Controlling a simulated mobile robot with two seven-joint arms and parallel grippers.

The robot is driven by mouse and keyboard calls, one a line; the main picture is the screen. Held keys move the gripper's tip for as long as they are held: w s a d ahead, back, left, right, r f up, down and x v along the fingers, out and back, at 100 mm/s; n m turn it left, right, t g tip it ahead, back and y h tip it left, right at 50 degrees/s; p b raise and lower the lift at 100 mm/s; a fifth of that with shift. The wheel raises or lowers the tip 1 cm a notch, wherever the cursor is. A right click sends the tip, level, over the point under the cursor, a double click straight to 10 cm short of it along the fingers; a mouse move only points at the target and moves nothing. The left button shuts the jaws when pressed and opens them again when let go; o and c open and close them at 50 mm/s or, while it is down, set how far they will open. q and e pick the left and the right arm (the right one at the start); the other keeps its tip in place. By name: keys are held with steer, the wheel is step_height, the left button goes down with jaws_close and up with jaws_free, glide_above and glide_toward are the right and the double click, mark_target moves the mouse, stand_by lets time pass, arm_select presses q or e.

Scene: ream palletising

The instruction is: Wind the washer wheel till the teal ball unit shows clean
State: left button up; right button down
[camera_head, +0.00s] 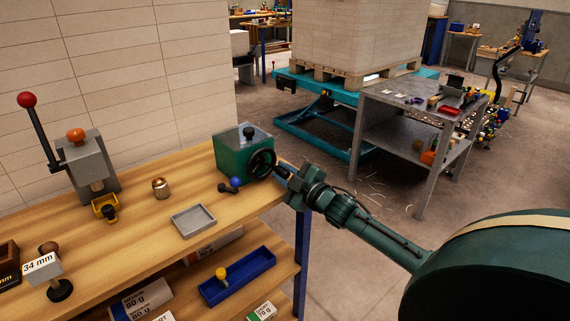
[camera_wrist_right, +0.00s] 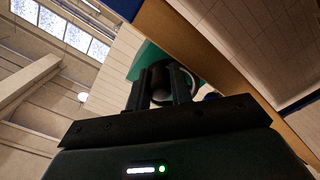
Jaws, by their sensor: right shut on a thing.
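The washer is a green box (camera_head: 232,157) with a grey lid and black top knob, at the right end of the wooden bench. Its black wheel (camera_head: 262,164) is on the side facing my right arm. My right gripper (camera_head: 281,171) is at the wheel's right edge. In the right wrist view its fingers (camera_wrist_right: 158,88) are shut on a dark round part, apparently the wheel's handle, in front of the green box (camera_wrist_right: 148,56). I make out no teal ball unit; the washer's inside is hidden. A small dark unit with a blue ball (camera_head: 236,182) lies before the washer. My left gripper is not in view.
A grey tray (camera_head: 194,221), a copper-coloured weight (camera_head: 160,187) and a lever press with a red knob (camera_head: 83,165) stand on the bench (camera_head: 140,235). A blue tray (camera_head: 238,276) is on the shelf below. Open floor separates the bench from a grey metal table (camera_head: 405,108).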

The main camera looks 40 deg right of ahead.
steer(key=shift+a+f+m+p, duration=0.25)
steer(key=shift+m+p, duration=0.15)
steer(key=shift+m, duration=0.5)
steer(key=shift+a+f+m+p, duration=0.2)
steer(key=shift+m+p, duration=0.2)
steer(key=shift+m, duration=0.5)
steer(key=c, duration=1.3)
jaws_free()
steer(key=shift+o, duration=0.2)
steer(key=shift+s+f, duration=0.1)
steer(key=shift+s, duration=0.05)
